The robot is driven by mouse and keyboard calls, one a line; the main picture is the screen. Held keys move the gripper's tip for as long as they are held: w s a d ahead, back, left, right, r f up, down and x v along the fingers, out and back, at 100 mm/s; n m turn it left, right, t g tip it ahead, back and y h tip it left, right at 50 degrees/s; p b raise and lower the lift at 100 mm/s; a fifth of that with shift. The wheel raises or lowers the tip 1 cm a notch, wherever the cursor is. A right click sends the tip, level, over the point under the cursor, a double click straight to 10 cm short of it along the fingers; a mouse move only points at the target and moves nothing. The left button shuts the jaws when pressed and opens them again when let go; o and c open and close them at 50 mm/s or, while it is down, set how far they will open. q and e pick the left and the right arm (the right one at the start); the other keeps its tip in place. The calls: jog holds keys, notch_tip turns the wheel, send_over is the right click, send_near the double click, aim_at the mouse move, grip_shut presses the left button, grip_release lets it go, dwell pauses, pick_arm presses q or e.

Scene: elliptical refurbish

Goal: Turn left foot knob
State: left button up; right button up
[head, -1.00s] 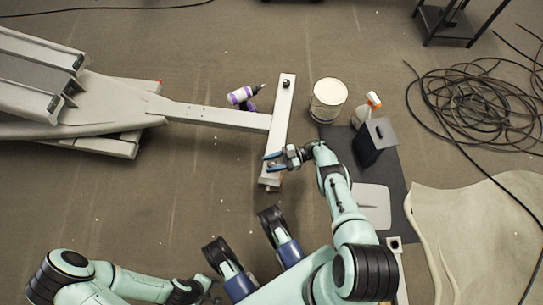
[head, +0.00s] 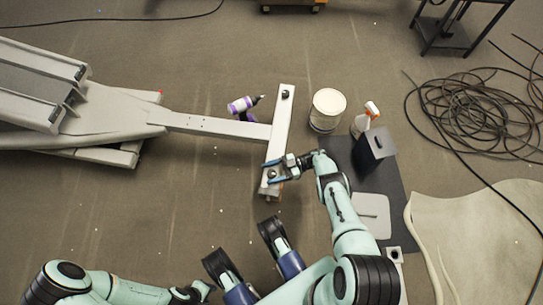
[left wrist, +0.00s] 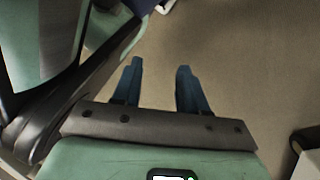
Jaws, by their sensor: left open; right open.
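The elliptical's pale foot crossbar (head: 278,134) lies at the end of its long beam. A dark knob (head: 286,94) shows at its far end. Another small dark knob (head: 272,174) shows at its near end, partly covered by my right gripper (head: 266,173). The right gripper's blue fingers are open over the near end, one on each side of that knob. I cannot tell whether they touch it. My left gripper (left wrist: 160,66) is open and empty above bare floor in the left wrist view. In the head view it is low at the bottom edge, its fingers unclear.
A purple-and-white bottle or tool (head: 241,105) lies beside the beam. A white tub (head: 327,108), a spray bottle (head: 364,118) and a dark box (head: 374,151) stand right of the crossbar, near a dark mat (head: 398,190). Coiled cable (head: 475,110) lies farther right.

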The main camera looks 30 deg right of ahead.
pick_arm(q)
jog(key=w+d+r+t+p, duration=0.1)
jog(key=w+r+t+p, duration=0.35)
jog(key=w+r, duration=0.45)
pick_arm(e)
notch_tip(320, 180, up, 8)
jog(key=shift+f, duration=0.15)
jog(key=shift+r+p, duration=0.75)
jog(key=shift+r, duration=0.1)
notch_tip(320, 180, up, 8)
jog(key=r+p, duration=0.1)
jog(key=p, duration=0.3)
send_over(271, 173)
pick_arm(q)
jog(key=s+d+r+m+g+h, duration=0.1)
jog(key=s+d+r+g, duration=0.2)
jog(key=s+d+r, duration=0.1)
jog(key=shift+s+d+r, duration=0.35)
jog(key=shift+s+r, duration=0.4)
jog(key=shift+s, duration=0.55)
pick_arm(e)
jog(key=shift+s+r, duration=0.15)
jog(key=shift+r, duration=0.2)
